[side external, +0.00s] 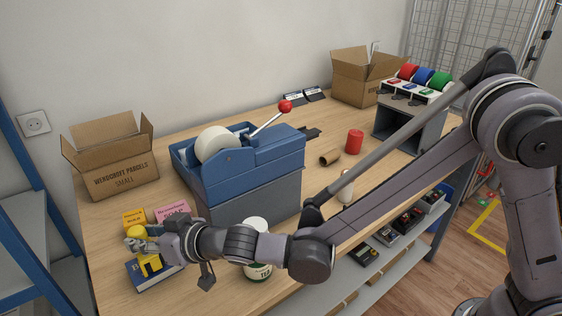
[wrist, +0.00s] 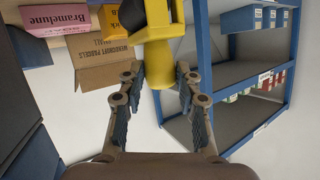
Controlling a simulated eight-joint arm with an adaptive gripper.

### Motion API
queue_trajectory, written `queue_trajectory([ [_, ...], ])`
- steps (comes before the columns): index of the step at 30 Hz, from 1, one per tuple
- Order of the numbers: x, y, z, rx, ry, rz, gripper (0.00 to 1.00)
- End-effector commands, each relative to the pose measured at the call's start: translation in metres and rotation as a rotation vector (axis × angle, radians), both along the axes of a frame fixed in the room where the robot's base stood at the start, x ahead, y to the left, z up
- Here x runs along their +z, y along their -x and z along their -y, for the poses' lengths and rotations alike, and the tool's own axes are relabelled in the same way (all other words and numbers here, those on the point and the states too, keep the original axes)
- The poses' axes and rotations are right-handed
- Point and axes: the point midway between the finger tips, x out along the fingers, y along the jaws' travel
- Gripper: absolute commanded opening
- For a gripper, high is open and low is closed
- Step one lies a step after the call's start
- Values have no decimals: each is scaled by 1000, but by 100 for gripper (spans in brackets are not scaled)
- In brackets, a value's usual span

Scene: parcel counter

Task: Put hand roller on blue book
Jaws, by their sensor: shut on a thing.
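The hand roller (side external: 151,264) is yellow. My gripper (side external: 139,244) is shut on it, and the roller extends above and below the fingers. In the wrist view the roller (wrist: 158,62) sits between the two fingers of the gripper (wrist: 160,88). The blue book (side external: 152,284) lies flat near the left front edge of the counter, directly behind and below the roller in the side view. My gripper and the roller cover part of it. I cannot tell whether the roller touches the book's cover.
A yellow box (side external: 133,219) and a pink box (side external: 172,211) stand close behind the book. A blue tape dispenser (side external: 248,166) and a white-and-green tub (side external: 256,232) are to the right. An open carton (side external: 118,172) stands at the back left. Blue shelving (side external: 38,165) is at the left.

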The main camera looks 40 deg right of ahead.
Motion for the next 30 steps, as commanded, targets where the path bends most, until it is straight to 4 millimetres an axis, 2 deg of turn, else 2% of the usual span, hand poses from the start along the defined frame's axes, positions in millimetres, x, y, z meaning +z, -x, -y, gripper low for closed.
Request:
queue_trajectory([
  [6,-10,0,2,-7,7,-12,0],
  [7,-10,0,2,-8,7,-13,43],
  [9,-10,0,2,-8,6,-12,57],
  [18,-7,0,2,-6,5,-9,57],
  [23,4,0,2,-5,4,-8,57],
  [30,17,30,19,-3,6,-7,57],
])
